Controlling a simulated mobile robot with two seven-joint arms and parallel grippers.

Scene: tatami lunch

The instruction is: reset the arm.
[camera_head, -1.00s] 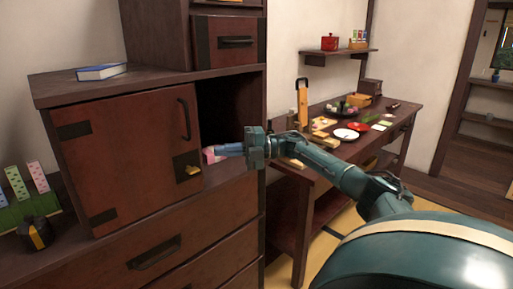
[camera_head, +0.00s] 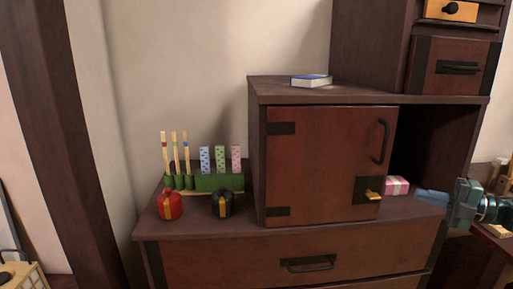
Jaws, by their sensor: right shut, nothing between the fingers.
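My left gripper is not in view.
The cabinet door has a black handle (camera_head: 382,142) and a yellow latch (camera_head: 373,196). A blue book (camera_head: 311,81) lies on top. A green rack (camera_head: 219,182) with patterned tags, a red ball-like item (camera_head: 169,205) and a black one (camera_head: 222,204) stand on the left ledge.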

